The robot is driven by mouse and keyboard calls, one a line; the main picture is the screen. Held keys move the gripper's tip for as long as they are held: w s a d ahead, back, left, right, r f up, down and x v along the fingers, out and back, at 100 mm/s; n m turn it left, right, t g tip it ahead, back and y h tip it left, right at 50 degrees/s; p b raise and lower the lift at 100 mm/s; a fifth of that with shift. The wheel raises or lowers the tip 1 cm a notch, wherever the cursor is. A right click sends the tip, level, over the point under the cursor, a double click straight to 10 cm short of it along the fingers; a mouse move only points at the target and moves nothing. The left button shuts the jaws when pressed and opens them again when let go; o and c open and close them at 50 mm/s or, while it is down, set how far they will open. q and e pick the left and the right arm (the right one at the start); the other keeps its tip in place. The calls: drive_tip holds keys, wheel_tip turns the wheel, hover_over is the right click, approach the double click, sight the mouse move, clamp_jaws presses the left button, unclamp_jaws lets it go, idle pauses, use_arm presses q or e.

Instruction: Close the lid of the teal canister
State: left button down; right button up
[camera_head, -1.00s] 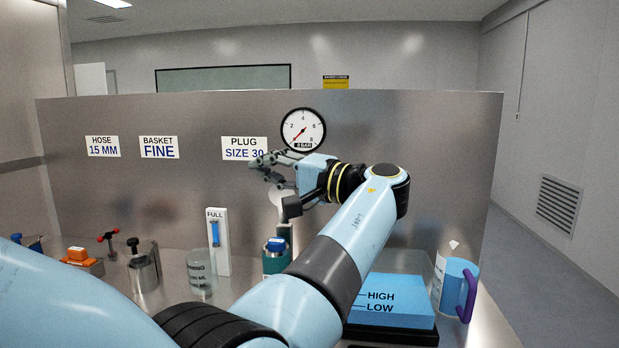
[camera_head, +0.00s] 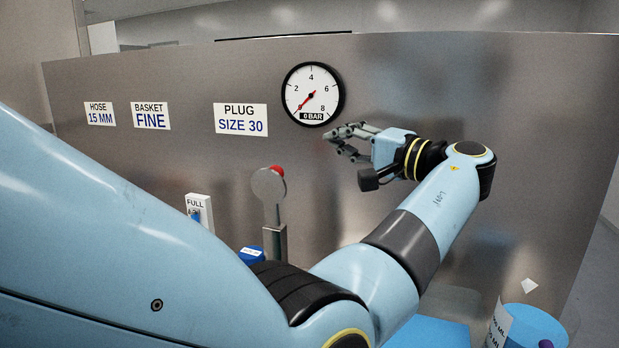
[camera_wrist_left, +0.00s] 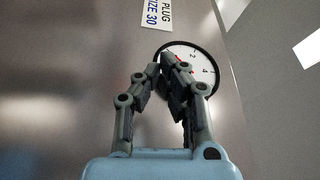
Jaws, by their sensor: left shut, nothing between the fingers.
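The teal canister's body is hidden behind my left arm in the head view. A round grey lid (camera_head: 269,186) with a red knob stands upright above a grey post (camera_head: 275,243), so it looks open. A blue piece with a white label (camera_head: 251,254) shows just left of the post, partly hidden by my arm. My left gripper (camera_head: 340,136) is shut and empty, in the air to the right of the lid and higher, apart from it. Its fingers (camera_wrist_left: 165,64) also show close together in the left wrist view. My right gripper is not in view.
A steel panel (camera_head: 400,90) stands behind, with a pressure gauge (camera_head: 313,95) close to the left fingertips in the picture. A white FULL gauge (camera_head: 199,210) stands left of the lid. A blue block (camera_head: 430,332) and a blue jug (camera_head: 535,325) are at lower right.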

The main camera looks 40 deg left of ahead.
sight(274, 194)
use_arm(q)
wheel_tip(274, 194, down, 7)
drive_tip(key=b, duration=0.6)
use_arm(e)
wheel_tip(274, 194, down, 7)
use_arm(q)
drive_tip(key=s+a+p, duration=0.2)
drive_tip(key=a+p, duration=0.3)
drive_tip(key=a, duration=0.4)
drive_tip(key=shift+s, duration=0.3)
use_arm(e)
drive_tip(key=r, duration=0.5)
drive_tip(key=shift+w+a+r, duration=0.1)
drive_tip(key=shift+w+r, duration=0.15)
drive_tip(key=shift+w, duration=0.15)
